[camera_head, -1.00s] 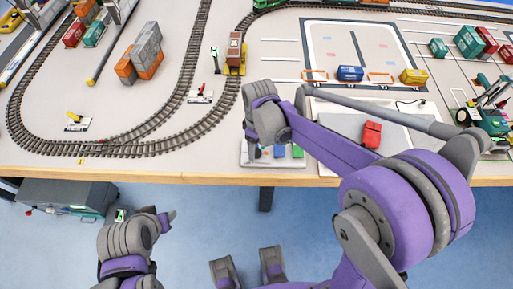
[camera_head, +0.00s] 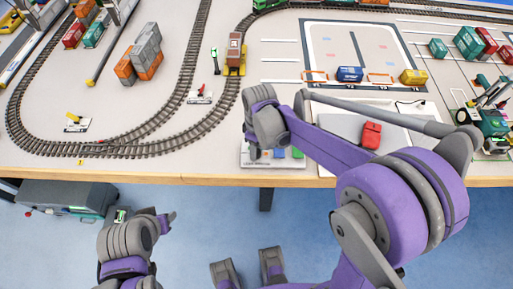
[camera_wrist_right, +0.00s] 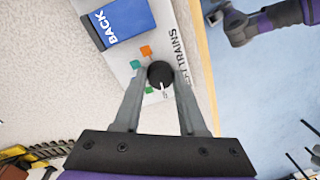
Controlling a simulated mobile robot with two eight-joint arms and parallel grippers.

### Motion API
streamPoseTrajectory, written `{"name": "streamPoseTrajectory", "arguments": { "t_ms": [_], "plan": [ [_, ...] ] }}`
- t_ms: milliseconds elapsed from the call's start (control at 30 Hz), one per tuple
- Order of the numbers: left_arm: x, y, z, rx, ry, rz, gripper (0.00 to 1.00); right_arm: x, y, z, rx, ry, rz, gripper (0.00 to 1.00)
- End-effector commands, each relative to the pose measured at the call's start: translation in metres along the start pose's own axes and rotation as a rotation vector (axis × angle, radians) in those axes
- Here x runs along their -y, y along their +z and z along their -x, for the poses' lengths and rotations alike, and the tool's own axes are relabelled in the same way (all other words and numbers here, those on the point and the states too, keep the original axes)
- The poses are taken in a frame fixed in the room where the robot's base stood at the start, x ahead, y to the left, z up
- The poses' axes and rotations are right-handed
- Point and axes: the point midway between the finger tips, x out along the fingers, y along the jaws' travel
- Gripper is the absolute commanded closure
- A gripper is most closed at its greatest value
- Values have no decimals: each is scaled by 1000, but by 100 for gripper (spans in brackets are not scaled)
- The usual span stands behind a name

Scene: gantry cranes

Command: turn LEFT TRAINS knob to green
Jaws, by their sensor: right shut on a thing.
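The round black knob (camera_wrist_right: 160,71) is beside the printed word TRAINS; the first word is mostly hidden. A white pointer mark shows at its lower edge, pointing toward my gripper's palm. My right gripper (camera_wrist_right: 160,76) is shut on the knob, one finger on each side. In the head view my right gripper (camera_head: 254,151) is over the control panel (camera_head: 288,163), which hides the knob. My left gripper (camera_head: 165,221) is off the table; its jaws are unclear.
A blue block marked BACK (camera_wrist_right: 121,20) stands on the panel close to the knob. The table's front edge (camera_head: 150,177) is close by. Track (camera_head: 130,151) curves left of the panel. A red block (camera_head: 371,135) sits on a tray to the right.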

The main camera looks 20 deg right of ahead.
Motion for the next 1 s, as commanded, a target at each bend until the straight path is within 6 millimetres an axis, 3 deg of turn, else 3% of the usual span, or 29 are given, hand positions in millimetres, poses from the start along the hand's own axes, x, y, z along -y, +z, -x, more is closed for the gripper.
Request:
{"name": "streamPoseTrajectory", "arguments": {
  "t_ms": [267,1000],
  "plan": [
    [0,1,-1,0,0,0,50,0,0,0,-4,0,-74,100],
    [0,4,-7,3,0,0,50,1,1,0,-33,0,-596,100]
  ]
}}
